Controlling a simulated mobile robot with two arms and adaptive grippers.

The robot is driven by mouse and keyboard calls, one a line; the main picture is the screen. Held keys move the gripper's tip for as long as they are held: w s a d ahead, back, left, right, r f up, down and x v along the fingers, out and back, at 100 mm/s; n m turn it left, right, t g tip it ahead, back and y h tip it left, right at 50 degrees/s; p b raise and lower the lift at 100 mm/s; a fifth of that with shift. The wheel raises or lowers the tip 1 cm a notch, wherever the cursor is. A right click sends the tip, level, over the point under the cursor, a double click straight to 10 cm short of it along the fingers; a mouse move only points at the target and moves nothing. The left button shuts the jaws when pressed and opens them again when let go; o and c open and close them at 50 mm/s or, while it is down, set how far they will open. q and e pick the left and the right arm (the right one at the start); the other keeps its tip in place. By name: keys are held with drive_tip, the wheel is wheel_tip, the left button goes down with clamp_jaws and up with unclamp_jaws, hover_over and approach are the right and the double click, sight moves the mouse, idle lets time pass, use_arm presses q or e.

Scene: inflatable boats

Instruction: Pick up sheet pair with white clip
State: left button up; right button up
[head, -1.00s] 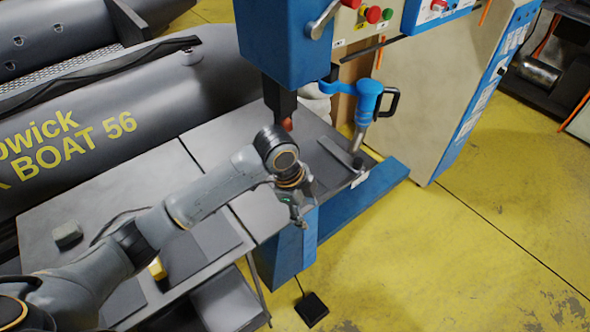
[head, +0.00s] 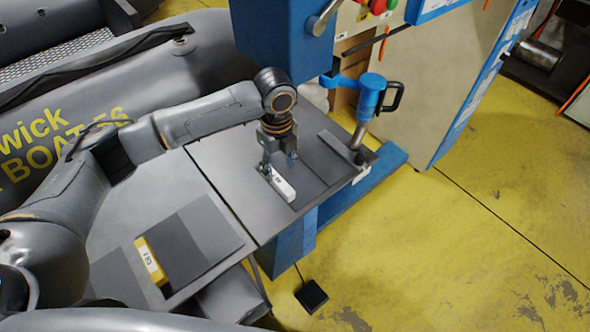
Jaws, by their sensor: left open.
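The white clip (head: 283,187) lies at the near left edge of a dark grey sheet pair (head: 305,172) on the grey worktable of the blue machine. My left gripper (head: 278,168) is open and points down over the clip end of this sheet pair. Its fingers are apart, close to the clip, and partly cover its far end. I cannot tell whether they touch it. A second dark sheet pair (head: 196,240) with a yellow clip (head: 150,260) lies on the nearer left table. My right gripper is out of view.
The blue press head (head: 285,35) hangs just behind my left gripper. A blue hand tool (head: 371,95) stands upright at the table's right side. A grey inflatable boat (head: 150,85) lies behind the arm. A black pedal (head: 311,296) is on the yellow floor.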

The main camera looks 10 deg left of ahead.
sight(277, 179)
use_arm(q)
drive_tip(key=shift+f, duration=0.55)
drive_tip(key=f+p, duration=0.1)
drive_tip(key=f, duration=0.1)
drive_tip(key=a+f+p, duration=0.1)
drive_tip(key=f, duration=0.1)
drive_tip(key=shift+f, duration=0.5)
clamp_jaws()
